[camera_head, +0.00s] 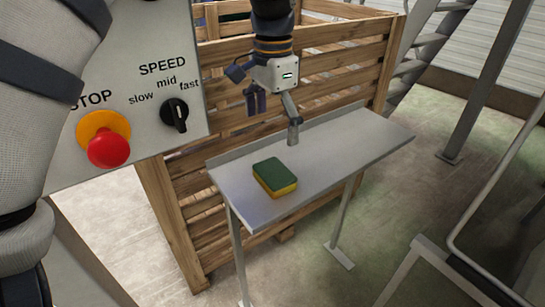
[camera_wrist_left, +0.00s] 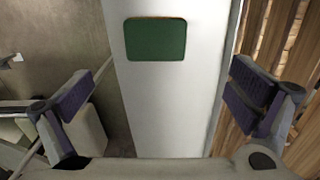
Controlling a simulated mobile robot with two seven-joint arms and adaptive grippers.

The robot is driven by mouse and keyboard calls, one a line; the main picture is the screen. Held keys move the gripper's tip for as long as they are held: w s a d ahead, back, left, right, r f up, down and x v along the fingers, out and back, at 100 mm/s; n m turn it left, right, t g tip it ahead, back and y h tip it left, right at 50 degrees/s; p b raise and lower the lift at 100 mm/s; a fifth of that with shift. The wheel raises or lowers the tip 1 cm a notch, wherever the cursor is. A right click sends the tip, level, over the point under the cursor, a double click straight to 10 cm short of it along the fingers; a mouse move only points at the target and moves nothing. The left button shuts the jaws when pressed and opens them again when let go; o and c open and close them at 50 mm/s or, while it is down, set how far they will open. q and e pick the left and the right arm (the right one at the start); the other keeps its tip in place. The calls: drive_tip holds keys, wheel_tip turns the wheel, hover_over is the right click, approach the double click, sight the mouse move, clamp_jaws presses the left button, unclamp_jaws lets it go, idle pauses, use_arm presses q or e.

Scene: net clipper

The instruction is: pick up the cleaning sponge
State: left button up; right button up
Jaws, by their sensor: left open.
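The cleaning sponge (camera_head: 273,177), green on top and yellow below, lies flat on a narrow grey metal shelf table (camera_head: 340,150). My left gripper (camera_head: 274,124) is open and empty above the back part of the table, behind the sponge and apart from it. In the left wrist view the sponge (camera_wrist_left: 155,39) shows its green top near the upper middle, beyond the open fingers (camera_wrist_left: 163,95). The pale table top (camera_wrist_left: 168,110) runs between the fingers. My right gripper is not in view.
A slatted wooden crate (camera_head: 330,62) stands right behind the table. A control panel (camera_head: 150,80) with a red stop button (camera_head: 108,148) and a speed knob is at the left. Metal rails (camera_head: 480,225) stand at the right. The table top around the sponge is clear.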

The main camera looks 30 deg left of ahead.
sight(277, 170)
use_arm(q)
drive_tip(key=f, duration=0.8)
drive_tip(key=d+f, duration=0.1)
drive_tip(key=f, duration=0.2)
drive_tip(key=shift+w+f, duration=0.15)
drive_tip(key=shift+f, duration=0.25)
drive_tip(key=c, duration=0.7)
